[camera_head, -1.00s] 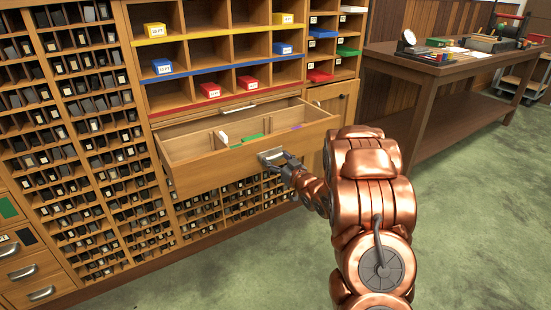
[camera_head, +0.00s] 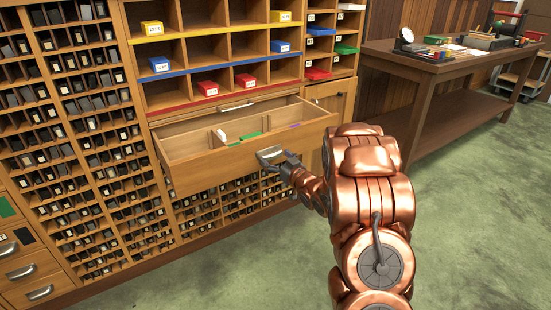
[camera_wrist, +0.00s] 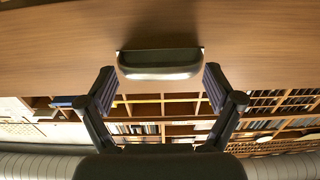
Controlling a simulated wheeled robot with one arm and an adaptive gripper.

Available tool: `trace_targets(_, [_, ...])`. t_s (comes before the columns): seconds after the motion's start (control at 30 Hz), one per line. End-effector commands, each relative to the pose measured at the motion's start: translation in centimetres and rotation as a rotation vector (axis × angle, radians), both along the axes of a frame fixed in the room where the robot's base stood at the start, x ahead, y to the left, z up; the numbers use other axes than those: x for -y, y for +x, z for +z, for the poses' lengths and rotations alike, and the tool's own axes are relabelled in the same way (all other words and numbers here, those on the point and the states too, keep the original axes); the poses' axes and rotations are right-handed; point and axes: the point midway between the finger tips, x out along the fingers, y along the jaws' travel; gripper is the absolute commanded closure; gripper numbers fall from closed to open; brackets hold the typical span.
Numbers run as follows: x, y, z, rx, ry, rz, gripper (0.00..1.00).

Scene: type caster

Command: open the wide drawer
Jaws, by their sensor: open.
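The wide drawer (camera_head: 235,165) is pulled well out of the wooden cabinet, and its inside shows dividers with green, white and purple pieces. Its metal cup handle (camera_head: 270,154) is on the front panel, and it also shows in the wrist view (camera_wrist: 160,64). My gripper (camera_head: 287,163) is right at the handle in the head view. In the wrist view my gripper (camera_wrist: 159,90) has its two fingers spread apart, one on each side of the handle, with gaps between them and it. Nothing is held.
Cubbyholes with coloured boxes (camera_head: 208,88) are above the drawer, and many small type slots (camera_head: 70,120) are at the left. A closed cupboard door (camera_head: 331,103) is right of the drawer. A work table (camera_head: 440,75) stands farther right. The green floor (camera_head: 470,210) is clear.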

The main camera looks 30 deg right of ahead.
Motion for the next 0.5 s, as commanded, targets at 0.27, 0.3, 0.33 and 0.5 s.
trace_targets(0.27, [0.5, -3.7, -0.1, -0.004, 0.001, -0.005, 0.09])
trace_targets(0.3, [0.5, -4.4, -0.1, -0.003, 0.001, -0.004, 0.09])
trace_targets(0.33, [0.5, -5.0, -0.1, -0.003, 0.001, -0.004, 0.09])
trace_targets(0.5, [0.8, -8.1, 0.1, -0.001, -0.001, -0.004, 0.09])
